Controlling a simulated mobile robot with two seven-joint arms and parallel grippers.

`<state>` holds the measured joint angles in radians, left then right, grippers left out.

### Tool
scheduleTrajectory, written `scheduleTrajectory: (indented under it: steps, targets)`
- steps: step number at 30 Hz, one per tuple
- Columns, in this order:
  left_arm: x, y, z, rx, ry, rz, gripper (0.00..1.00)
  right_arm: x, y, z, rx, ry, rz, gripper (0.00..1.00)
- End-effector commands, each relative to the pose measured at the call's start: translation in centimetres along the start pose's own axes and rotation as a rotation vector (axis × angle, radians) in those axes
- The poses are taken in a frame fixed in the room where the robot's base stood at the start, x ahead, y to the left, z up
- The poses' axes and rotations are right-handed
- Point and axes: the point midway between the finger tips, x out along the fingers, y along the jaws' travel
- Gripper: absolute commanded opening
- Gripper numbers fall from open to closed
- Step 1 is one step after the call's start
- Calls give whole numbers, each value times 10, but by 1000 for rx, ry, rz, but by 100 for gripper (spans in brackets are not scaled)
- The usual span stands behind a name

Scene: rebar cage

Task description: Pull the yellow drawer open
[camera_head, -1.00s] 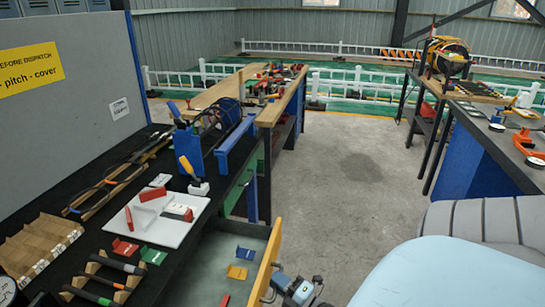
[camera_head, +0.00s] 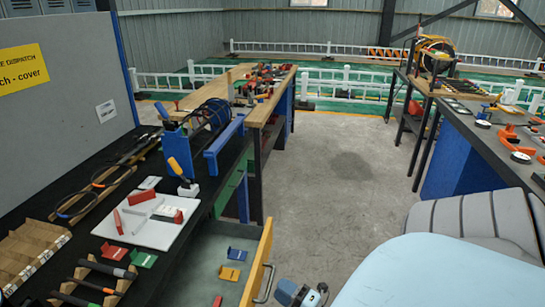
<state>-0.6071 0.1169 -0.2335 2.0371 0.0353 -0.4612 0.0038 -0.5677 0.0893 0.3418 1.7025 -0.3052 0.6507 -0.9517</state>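The yellow drawer front (camera_head: 258,262) stands pulled out from under the black workbench at the lower middle. Its grey-green inside (camera_head: 207,262) is exposed. A blue clip (camera_head: 237,254), a yellow clip (camera_head: 229,273) and part of a red piece (camera_head: 217,301) lie in it. A metal bar handle (camera_head: 266,284) is on the outer face of the front. My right gripper (camera_head: 290,292) is just right of the handle, cut off by the bottom edge. Its fingers are too small and hidden to show whether they are open or hold the handle. My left gripper is out of view.
The black bench (camera_head: 188,232) on the left bears a white tray (camera_head: 150,219), red and green clips, and a wooden rack. The concrete floor (camera_head: 335,170) between the benches is clear.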

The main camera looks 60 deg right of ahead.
Motion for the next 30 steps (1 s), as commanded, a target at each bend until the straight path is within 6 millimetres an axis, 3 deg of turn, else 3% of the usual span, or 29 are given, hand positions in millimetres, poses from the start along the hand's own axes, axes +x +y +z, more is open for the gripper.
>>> scheduleTrajectory:
  steps: [1,6,12,18,30]
  targets:
    - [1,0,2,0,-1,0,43,-15,-2,0,1,-2,-4,37]
    - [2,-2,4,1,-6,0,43,-53,-1,0,1,-2,-3,37]
    - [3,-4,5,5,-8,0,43,-83,-1,0,1,-1,-2,37]
    - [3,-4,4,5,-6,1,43,-93,0,0,0,0,0,37]
    - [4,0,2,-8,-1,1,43,-93,0,0,0,0,0,37]
